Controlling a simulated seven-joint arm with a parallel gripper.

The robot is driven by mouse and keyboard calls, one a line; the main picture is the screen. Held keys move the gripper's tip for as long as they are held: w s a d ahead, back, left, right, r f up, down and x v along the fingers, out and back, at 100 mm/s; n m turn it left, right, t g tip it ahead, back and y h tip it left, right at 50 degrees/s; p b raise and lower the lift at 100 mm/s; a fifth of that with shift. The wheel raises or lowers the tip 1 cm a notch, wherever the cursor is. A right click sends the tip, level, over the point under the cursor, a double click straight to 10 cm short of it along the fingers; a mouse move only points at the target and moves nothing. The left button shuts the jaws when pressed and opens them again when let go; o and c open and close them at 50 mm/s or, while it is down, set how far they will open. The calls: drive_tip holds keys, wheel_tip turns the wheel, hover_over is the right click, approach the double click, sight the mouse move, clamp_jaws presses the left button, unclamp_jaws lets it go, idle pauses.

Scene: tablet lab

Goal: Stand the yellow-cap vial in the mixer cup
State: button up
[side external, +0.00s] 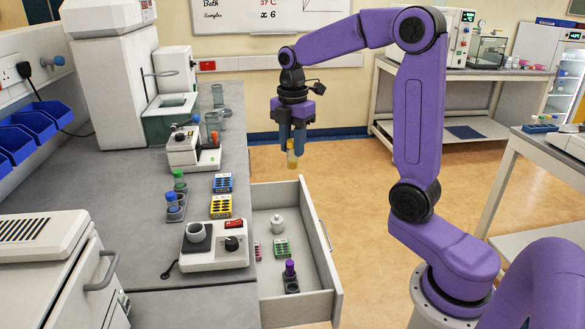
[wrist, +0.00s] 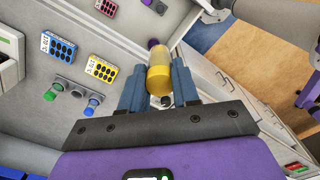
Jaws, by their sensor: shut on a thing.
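The yellow-cap vial (side external: 292,157) is held between the fingertips of my gripper (side external: 293,140), its yellow part showing below the fingers. In the wrist view the vial (wrist: 159,75) sits between the two blue-grey fingers of my gripper (wrist: 160,82). My gripper points down, in the air behind the open drawer and right of the bench. The mixer (side external: 216,252) is a white unit with a dark knob and a red switch, at the bench's front right. The cup cannot be made out in the wrist view.
The open drawer (side external: 319,245) holds a white jar (side external: 277,226), a green rack (side external: 281,248) and a purple-cap vial (side external: 290,270). On the bench are a blue rack (side external: 222,183), a yellow rack (side external: 220,206) and a holder (side external: 176,208) with green-cap and blue-cap vials.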

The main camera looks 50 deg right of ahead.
drive_tip(key=shift+r, duration=0.95)
drive_tip(key=w+a+n, duration=0.3)
drive_tip(key=w+a, duration=0.2)
drive_tip(key=a, duration=0.6)
drive_tip(key=w+a+n, duration=0.3)
drive_tip(key=w+a, duration=0.2)
drive_tip(key=a, duration=0.7)
drive_tip(key=shift+w+a+f, duration=0.1)
drive_tip(key=shift+a+f, duration=0.05)
drive_tip(key=shift+f, duration=1.8)
drive_tip(key=shift+a+f, duration=0.15)
drive_tip(key=shift+f, duration=1.8)
drive_tip(key=shift+w+a+f, duration=0.1)
drive_tip(key=shift+a+f, duration=0.05)
drive_tip(key=shift+f, duration=1.8)
drive_tip(key=shift+f, duration=0.35)
drive_tip(key=o, duration=1.5)
